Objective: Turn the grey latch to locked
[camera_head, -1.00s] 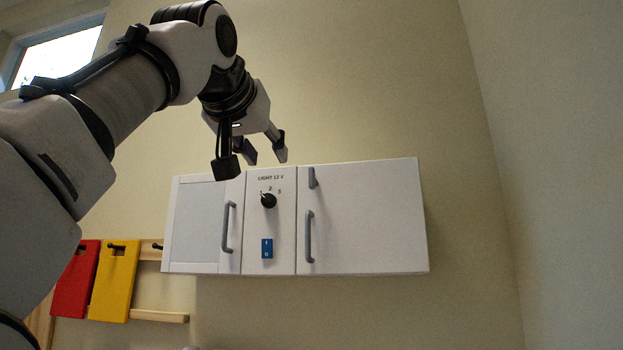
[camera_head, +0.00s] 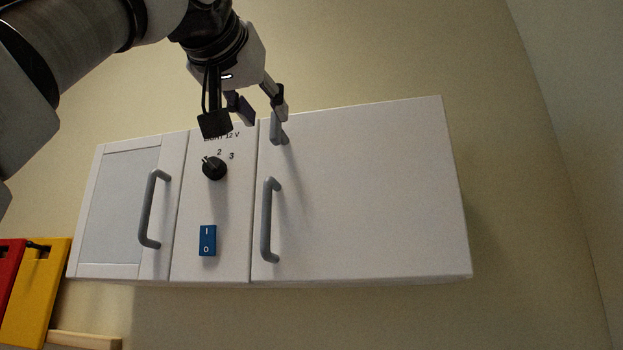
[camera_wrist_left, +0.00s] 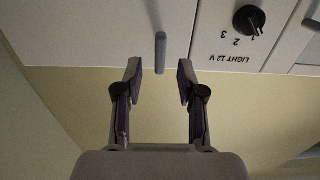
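The grey latch (camera_head: 276,131) is a short bar at the top left of the cabinet's right door. It stands about upright, and my left gripper hides part of its upper end in the head view. In the left wrist view, the latch (camera_wrist_left: 160,52) lies in line with the gap between the fingertips, just ahead of them. My left gripper (camera_head: 262,107) is open and empty at the cabinet's top edge; its fingers (camera_wrist_left: 159,78) stand apart on either side of the latch's line. I cannot see contact. My right gripper is out of view.
The white cabinet (camera_head: 370,200) has grey handles on its right (camera_head: 268,222) and left (camera_head: 147,212) doors. Between them are a black knob (camera_head: 214,168) and a blue switch (camera_head: 208,240). Red and yellow boards (camera_head: 35,290) hang lower left. The wall above is clear.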

